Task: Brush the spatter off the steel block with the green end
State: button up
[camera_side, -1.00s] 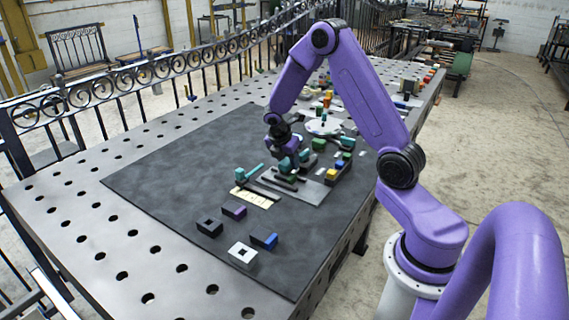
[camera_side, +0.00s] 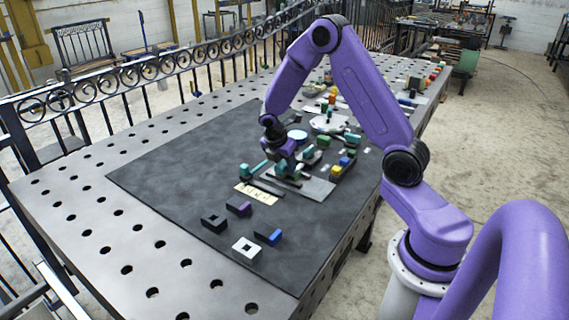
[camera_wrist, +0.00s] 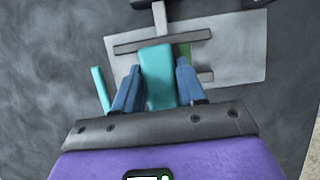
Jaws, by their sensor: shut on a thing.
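My gripper (camera_wrist: 155,85) is shut on a teal block-shaped piece (camera_wrist: 157,75), held between its two blue fingers. In the side view my gripper (camera_side: 284,158) is low over the dark mat, at the left edge of a grey plate (camera_side: 317,188). A green part (camera_wrist: 185,50) shows just right of the teal piece in the wrist view; I cannot tell whether the two are joined. Grey bars (camera_wrist: 130,46) lie at the plate beyond the fingers. I cannot tell which piece is the steel block, and no spatter can be made out.
A teal stick-like piece (camera_wrist: 100,88) lies left of the fingers. A cream card (camera_side: 257,194), a black square ring (camera_side: 214,222), a white square ring (camera_side: 247,248) and a blue-ended black block (camera_side: 268,237) lie nearer the front. The mat's left side (camera_side: 165,175) is clear.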

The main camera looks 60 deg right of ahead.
jog(key=shift+d, duration=2.2)
jog(key=shift+a, duration=2.85)
jog(key=shift+r, duration=4.05)
